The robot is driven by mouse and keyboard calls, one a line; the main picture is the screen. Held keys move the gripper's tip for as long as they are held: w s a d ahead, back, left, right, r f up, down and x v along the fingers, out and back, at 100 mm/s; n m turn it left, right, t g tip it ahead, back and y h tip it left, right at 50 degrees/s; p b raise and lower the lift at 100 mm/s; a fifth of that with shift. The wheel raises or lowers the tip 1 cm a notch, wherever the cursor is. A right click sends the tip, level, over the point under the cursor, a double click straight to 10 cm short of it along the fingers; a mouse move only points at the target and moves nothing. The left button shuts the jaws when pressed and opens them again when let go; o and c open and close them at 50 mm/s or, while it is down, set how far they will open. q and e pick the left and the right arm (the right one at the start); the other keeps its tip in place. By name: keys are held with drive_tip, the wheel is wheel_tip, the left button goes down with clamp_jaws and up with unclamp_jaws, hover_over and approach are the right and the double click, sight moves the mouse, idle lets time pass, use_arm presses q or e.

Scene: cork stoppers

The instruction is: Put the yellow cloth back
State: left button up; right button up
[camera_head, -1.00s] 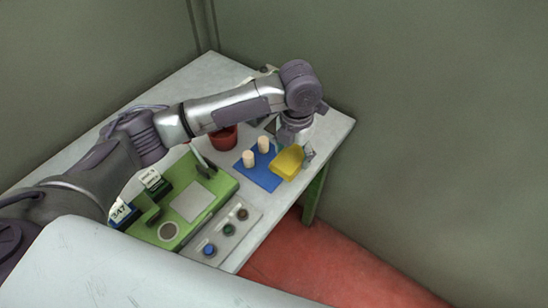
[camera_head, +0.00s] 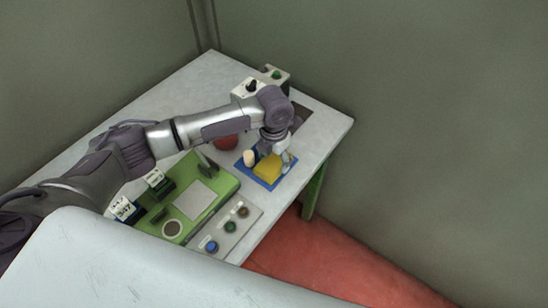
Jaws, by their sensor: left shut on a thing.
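The yellow cloth (camera_head: 267,167) is over the right part of the blue mat (camera_head: 246,176), near the table's front edge. My left gripper (camera_head: 274,157) is shut on the cloth from above; its arm reaches in from the left. I cannot tell whether the cloth touches the mat. One pale cork stopper (camera_head: 249,158) stands upright on the mat just left of the cloth. A second stopper is hidden behind my gripper or the cloth. My right gripper is not in view.
A red pot (camera_head: 226,142) stands behind the mat, partly under my arm. A green tray (camera_head: 218,184) and a grey panel with round knobs (camera_head: 231,227) lie to the left. A white box with a dark knob (camera_head: 248,88) stands at the back.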

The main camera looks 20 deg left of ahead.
sight(274, 162)
use_arm(q)
drive_tip(key=shift+f, duration=0.15)
drive_tip(key=o, duration=1.1)
drive_tip(key=shift+r, duration=0.35)
wheel_tip(274, 162, up, 12)
drive_tip(key=b, duration=0.1)
drive_tip(key=shift+f+b, duration=0.15)
drive_tip(key=shift+b, duration=0.25)
